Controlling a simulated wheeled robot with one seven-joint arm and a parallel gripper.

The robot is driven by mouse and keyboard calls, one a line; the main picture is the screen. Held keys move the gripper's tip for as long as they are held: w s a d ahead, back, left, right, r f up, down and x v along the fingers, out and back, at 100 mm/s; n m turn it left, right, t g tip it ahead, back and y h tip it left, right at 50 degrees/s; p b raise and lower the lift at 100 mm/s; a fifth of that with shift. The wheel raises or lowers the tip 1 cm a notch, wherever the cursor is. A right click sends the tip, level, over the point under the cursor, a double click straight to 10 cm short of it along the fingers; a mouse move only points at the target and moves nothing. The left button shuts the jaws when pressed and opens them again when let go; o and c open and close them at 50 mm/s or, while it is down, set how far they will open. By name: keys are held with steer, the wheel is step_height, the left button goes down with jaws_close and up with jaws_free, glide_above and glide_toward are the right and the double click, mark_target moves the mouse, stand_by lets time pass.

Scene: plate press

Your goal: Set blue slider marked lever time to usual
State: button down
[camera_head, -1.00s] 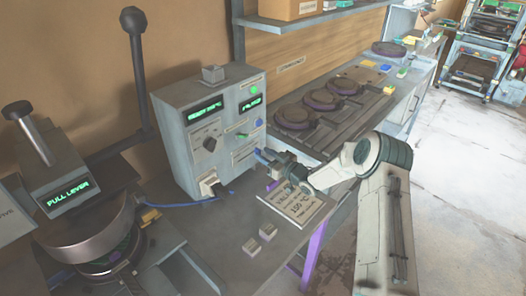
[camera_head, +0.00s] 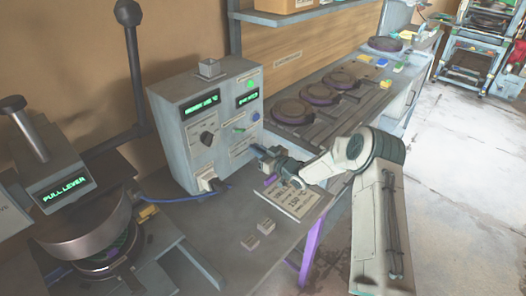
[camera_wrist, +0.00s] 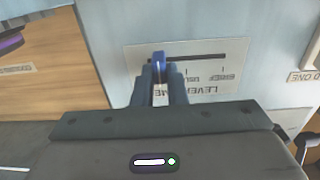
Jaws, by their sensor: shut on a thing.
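The blue slider (camera_wrist: 158,65) marked lever time is on a pale panel of the grey control box (camera_head: 187,150). In the wrist view its label (camera_wrist: 210,88) appears upside down. The knob is at the left end of the dark slot (camera_wrist: 200,57) in that view. The marks that look like usual and brief lie to the right of the knob; any mark behind my fingers is hidden. My gripper (camera_head: 262,152) is at the lower right of the box front, shut on the slider knob. In the head view the gripper hides the knob.
The lever press (camera_head: 85,225) stands at the left.

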mark_target(244, 149)
steer(key=s+a, duration=0.2)
steer(key=shift+s+f+b, duration=0.1)
steer(key=shift+s+b, duration=0.2)
steer(key=shift+b, duration=0.1)
steer(key=shift+s+a, duration=0.2)
steer(key=shift+w+d, duration=0.1)
steer(key=c, duration=1.4)
jaws_free()
steer(key=shift+w, duration=0.1)
steer(key=shift+c, duration=0.2)
steer(key=shift+d, duration=0.25)
steer(key=b+v, duration=0.3)
steer(key=v, duration=1)
steer(key=shift+s+d, duration=0.2)
steer(key=shift+d, duration=0.05)
